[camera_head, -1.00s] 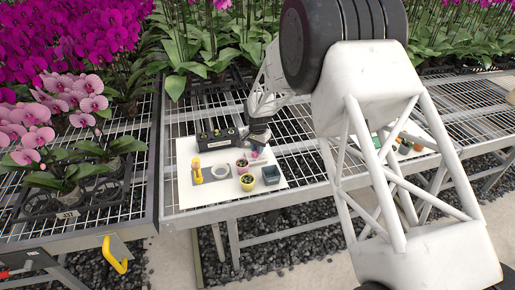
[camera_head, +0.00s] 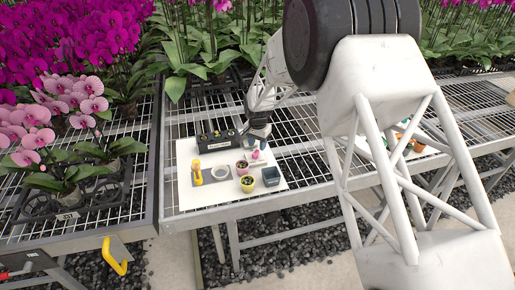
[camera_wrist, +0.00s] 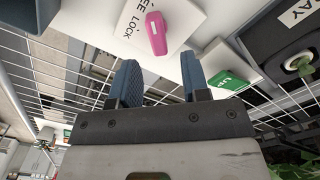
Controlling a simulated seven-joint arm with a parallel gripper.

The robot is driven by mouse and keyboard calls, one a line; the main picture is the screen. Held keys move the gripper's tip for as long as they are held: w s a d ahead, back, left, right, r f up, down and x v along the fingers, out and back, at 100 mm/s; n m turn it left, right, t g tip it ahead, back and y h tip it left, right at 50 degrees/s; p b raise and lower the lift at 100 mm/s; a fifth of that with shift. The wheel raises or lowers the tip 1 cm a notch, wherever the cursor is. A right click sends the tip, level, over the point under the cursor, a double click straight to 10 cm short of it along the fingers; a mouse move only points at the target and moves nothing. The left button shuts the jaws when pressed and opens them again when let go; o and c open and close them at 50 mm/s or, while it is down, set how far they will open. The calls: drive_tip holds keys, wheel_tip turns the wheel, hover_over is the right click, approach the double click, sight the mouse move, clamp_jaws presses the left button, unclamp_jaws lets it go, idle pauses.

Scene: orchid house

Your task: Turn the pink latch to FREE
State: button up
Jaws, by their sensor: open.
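The pink latch (camera_wrist: 157,33) is a rounded bar with a pale mark, on a white panel (camera_wrist: 178,14) at the top of the wrist view. Lettering beside it reads "LOCK", with a partly cut-off word ending in "EE". I cannot tell which word the latch points to. In the head view the latch (camera_head: 256,154) is a small pink spot just below my gripper (camera_head: 259,136). In the wrist view my gripper (camera_wrist: 160,85) has its two blue fingers apart with nothing between them. The latch lies beyond the fingertips, apart from them.
A dark tray (camera_head: 216,141) stands behind, close left of my gripper.

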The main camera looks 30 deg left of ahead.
sight(258, 150)
drive_tip(key=shift+r, duration=2.3)
drive_tip(key=shift+d+r, duration=0.25)
drive_tip(key=shift+d, duration=0.05)
drive_tip(key=d+r, duration=0.7)
drive_tip(key=d, duration=0.3)
drive_tip(key=d+r, duration=0.7)
drive_tip(key=d, duration=0.3)
drive_tip(key=s+d+r+t, duration=0.1)
drive_tip(key=s+d+r, duration=0.35)
drive_tip(key=d, duration=0.35)
drive_tip(key=s+d+r, duration=0.4)
drive_tip(key=d+r, duration=0.1)
drive_tip(key=d, duration=0.4)
drive_tip(key=s+d+r+t, duration=0.1)
drive_tip(key=s+d+r, duration=0.3)
drive_tip(key=s+d, duration=1)
drive_tip(key=s+d+f, duration=0.1)
drive_tip(key=s+d, duration=0.4)
drive_tip(key=s, duration=0.3)
drive_tip(key=s+d+f, duration=0.1)
drive_tip(key=s+d, duration=0.4)
drive_tip(key=s, duration=0.2)
drive_tip(key=shift+s+t, duration=0.3)
drive_tip(key=shift+s, duration=0.1)
